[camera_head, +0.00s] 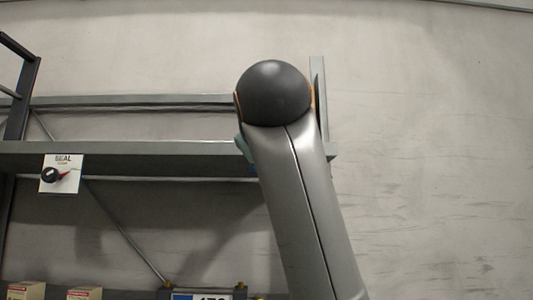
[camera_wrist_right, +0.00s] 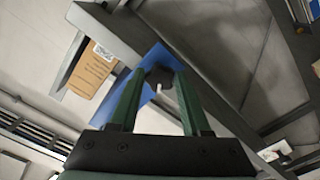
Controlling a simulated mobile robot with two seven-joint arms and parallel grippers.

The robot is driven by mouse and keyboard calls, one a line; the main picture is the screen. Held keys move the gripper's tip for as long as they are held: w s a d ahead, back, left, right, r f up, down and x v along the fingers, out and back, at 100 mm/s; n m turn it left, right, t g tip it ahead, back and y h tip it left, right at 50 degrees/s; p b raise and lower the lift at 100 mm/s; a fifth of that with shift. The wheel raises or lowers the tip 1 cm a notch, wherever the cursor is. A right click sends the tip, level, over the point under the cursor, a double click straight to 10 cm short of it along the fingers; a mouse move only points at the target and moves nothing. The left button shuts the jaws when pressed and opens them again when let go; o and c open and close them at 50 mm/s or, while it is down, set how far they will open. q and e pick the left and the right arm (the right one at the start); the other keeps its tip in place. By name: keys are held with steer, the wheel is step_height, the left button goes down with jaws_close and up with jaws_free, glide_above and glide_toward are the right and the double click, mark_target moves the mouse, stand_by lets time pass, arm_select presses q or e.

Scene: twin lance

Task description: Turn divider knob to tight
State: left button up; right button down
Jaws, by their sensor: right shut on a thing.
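In the right wrist view a dark knob (camera_wrist_right: 159,75) with a white pointer sits on a blue plate (camera_wrist_right: 150,56) fixed to a grey shelf beam. My right gripper (camera_wrist_right: 157,84) has its green fingers on either side of this knob and is shut on it. The plate's lettering and the knob's setting cannot be read. In the head view my right arm covers the knob and most of the gripper. A sliver of green shows beside the arm, with a bit of blue below it. My left gripper is in neither view.
Small boxes (camera_head: 27,290) stand on a lower level. A cardboard box (camera_wrist_right: 93,70) is near the gripper. The wall to the right is bare.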

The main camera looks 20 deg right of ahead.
steer(key=shift+a+f+m, duration=0.1)
steer(key=shift+m, duration=1.7)
steer(key=shift+a+f+m, duration=0.1)
steer(key=shift+m, duration=1.7)
steer(key=shift+d, duration=0.1)
steer(key=shift+w, duration=0.1)
steer(key=shift+c, duration=1.8)
jaws_free()
steer(key=shift+r, duration=0.15)
steer(key=b+v, duration=0.3)
steer(key=v, duration=0.9)
steer(key=shift+s, duration=0.35)
